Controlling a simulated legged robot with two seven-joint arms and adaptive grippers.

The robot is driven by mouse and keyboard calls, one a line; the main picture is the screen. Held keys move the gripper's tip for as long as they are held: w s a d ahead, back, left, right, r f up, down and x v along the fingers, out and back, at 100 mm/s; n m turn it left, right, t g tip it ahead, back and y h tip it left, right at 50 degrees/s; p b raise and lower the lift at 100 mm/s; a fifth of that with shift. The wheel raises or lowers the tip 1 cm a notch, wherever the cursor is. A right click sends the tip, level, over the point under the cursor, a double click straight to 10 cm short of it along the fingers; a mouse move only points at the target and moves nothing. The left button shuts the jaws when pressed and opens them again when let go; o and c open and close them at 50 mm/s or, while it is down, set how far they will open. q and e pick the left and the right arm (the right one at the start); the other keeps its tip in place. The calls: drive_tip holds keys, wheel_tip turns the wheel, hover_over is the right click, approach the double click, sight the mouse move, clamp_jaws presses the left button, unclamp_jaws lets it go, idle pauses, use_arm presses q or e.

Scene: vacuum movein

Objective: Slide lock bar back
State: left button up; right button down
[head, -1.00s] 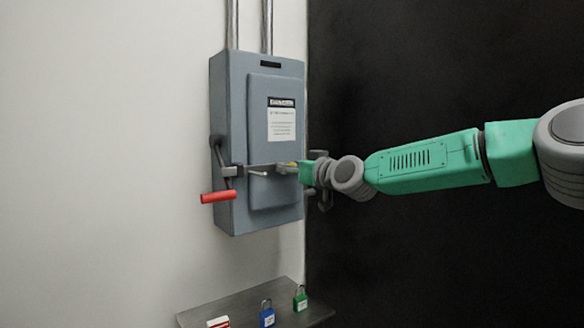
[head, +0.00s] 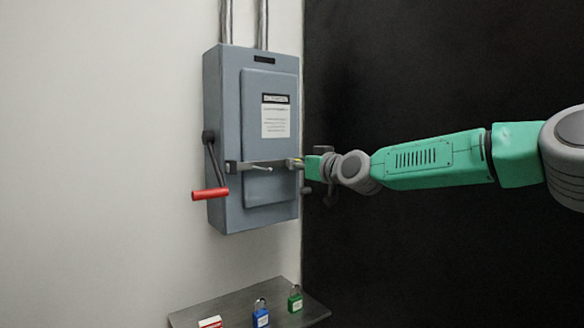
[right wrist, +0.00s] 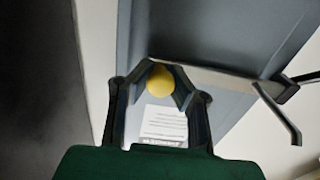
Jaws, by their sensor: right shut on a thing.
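The lock bar (head: 262,163) is a thin grey horizontal bar across the front of the grey-blue switch box (head: 230,205). Its left end lies close to the lever (head: 213,155) with the red grip (head: 210,194). My right gripper (head: 299,163) is at the bar's right end, near the box's right edge. In the right wrist view my right gripper (right wrist: 162,82) is shut on the bar's yellow knob (right wrist: 158,92), and the bar (right wrist: 218,79) runs off to the right. The fingers hide part of the knob in the head view. My left gripper is out of view.
A grey shelf (head: 235,306) below the box holds a green padlock (head: 295,299), a blue padlock (head: 261,315) and a red-and-white item (head: 211,322). Conduits (head: 262,25) rise above the box. A dark wall (head: 420,75) lies to the right.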

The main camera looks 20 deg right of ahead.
drive_tip(key=c, duration=1.4)
unclamp_jaws()
drive_tip(key=shift+d+f+h, duration=0.15)
drive_tip(key=shift+d+h, duration=0.15)
drive_tip(key=shift+d, duration=0.15)
drive_tip(key=shift+c, duration=0.2)
drive_tip(key=shift+o, duration=0.2)
drive_tip(key=shift+a, duration=0.15)
drive_tip(key=shift+s+d, duration=0.2)
drive_tip(key=shift+d, duration=0.1)
drive_tip(key=v, duration=1.1)
drive_tip(key=shift+s+f, duration=0.15)
drive_tip(key=shift+s, duration=0.1)
drive_tip(key=shift+d, duration=0.1)
